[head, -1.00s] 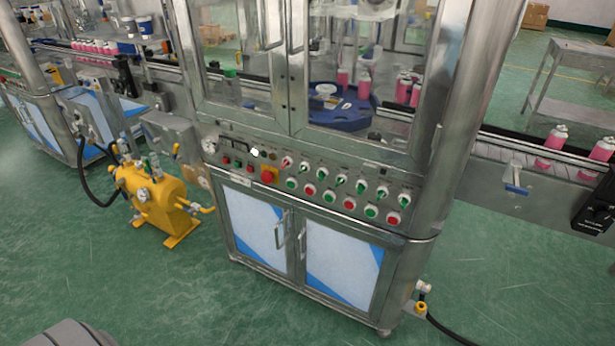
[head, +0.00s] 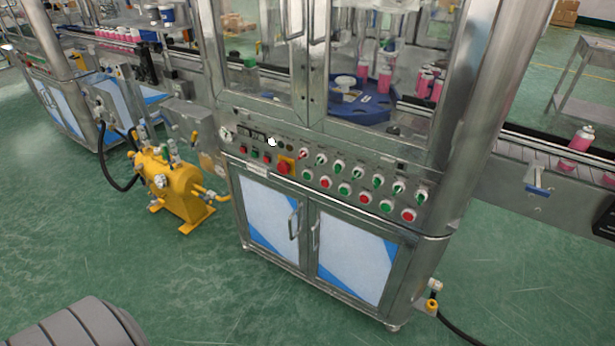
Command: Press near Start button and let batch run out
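The control panel (head: 330,182) of the crimping machine faces me in the middle of the head view. Its lower row alternates green push buttons (head: 344,189) and red push buttons (head: 365,197). Selector switches (head: 337,166) sit above them. A red mushroom button (head: 284,167) sits on a yellow plate to their left. The labels are too small to read, so I cannot tell which button is Start. Pink cans (head: 383,79) stand around the blue rotary table (head: 358,108) behind the glass doors. Neither gripper is in view.
A conveyor (head: 540,150) with pink cans (head: 577,145) runs out to the right. A yellow pump unit (head: 172,188) with black hoses stands on the floor to the left. A metal table (head: 590,75) stands at the back right.

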